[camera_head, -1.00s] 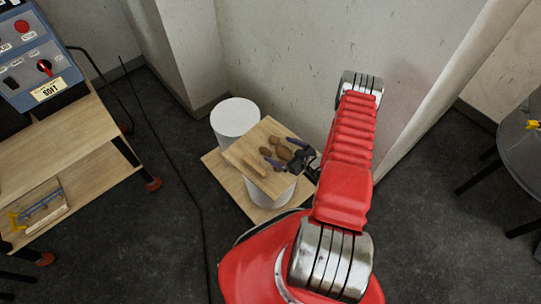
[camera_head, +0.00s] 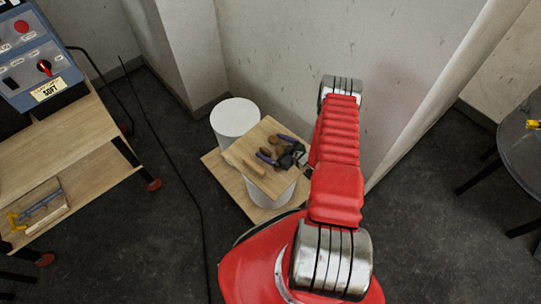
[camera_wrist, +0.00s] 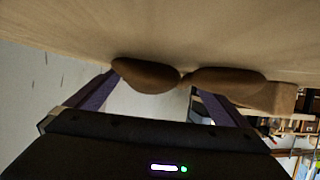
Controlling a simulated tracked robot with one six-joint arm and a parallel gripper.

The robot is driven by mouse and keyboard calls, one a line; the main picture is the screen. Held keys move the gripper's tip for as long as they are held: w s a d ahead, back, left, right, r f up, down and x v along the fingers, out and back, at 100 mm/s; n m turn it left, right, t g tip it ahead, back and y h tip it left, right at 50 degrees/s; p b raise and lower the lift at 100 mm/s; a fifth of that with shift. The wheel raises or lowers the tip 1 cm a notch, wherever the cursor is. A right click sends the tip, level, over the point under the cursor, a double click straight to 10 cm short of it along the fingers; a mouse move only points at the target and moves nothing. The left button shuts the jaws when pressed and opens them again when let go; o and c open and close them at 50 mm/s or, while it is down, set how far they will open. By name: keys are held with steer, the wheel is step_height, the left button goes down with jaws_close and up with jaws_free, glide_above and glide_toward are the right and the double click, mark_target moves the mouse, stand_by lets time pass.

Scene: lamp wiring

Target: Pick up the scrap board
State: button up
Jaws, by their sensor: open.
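In the wrist view a tan block (camera_wrist: 280,97) at the right, partly behind a brown lump, may be the same piece.
The wooden top (camera_head: 270,186) stands on a white cylinder (camera_head: 262,192). A second brown lump (camera_wrist: 228,79) lies beside the first. A white drum (camera_head: 236,117) stands behind on a low wooden base (camera_head: 217,165), close to the wall. A bench with a control box (camera_head: 40,65) is at left.

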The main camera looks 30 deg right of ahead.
steer(key=shift+c, duration=0.6)
steer(key=c, duration=1.1)
